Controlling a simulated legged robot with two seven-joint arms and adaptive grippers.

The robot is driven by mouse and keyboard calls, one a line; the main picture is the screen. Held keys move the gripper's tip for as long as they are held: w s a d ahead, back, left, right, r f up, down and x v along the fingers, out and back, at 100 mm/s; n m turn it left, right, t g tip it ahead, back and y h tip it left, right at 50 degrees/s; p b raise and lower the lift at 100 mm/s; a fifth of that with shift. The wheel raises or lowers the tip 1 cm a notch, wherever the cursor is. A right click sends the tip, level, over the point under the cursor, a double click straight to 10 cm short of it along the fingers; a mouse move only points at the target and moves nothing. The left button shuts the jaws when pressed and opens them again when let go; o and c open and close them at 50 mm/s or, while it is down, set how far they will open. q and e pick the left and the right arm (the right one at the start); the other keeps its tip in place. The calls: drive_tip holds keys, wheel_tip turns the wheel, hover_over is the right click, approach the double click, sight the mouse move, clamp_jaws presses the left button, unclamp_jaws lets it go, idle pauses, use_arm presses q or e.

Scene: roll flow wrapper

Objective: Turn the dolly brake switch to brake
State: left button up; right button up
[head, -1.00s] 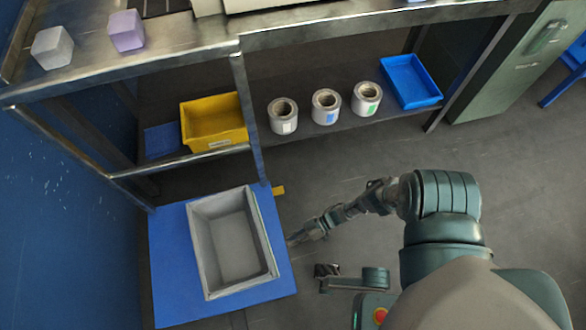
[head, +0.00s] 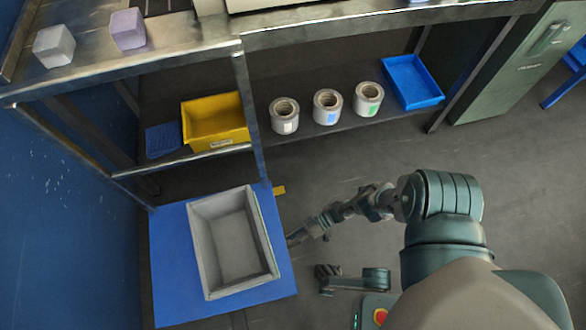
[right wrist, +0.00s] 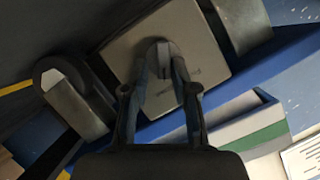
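The blue dolly (head: 170,275) stands on the floor at the lower left of the head view. In the right wrist view the brake switch (right wrist: 163,50) is a small rounded grey knob with a lighter raised bar, on a pale grey plate (right wrist: 196,60) with small print. My right gripper (right wrist: 161,72) has one finger on each side of the knob, and its fingertips look closed on it. In the head view this gripper (head: 293,239) is at the dolly's right edge, where the switch is too small to make out.
A grey open bin (head: 203,262) sits on the dolly. Behind is a metal rack (head: 245,115) with a yellow bin (head: 213,137), three rolls and a blue tray (head: 410,82). A yellow tab (head: 279,190) sticks out by the dolly's back right corner.

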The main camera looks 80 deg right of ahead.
drive_tip(key=shift+a, duration=0.2)
drive_tip(key=v, duration=1.1)
drive_tip(key=shift+s+d, duration=0.3)
drive_tip(key=shift+d, duration=0.05)
drive_tip(key=shift+f, duration=0.1)
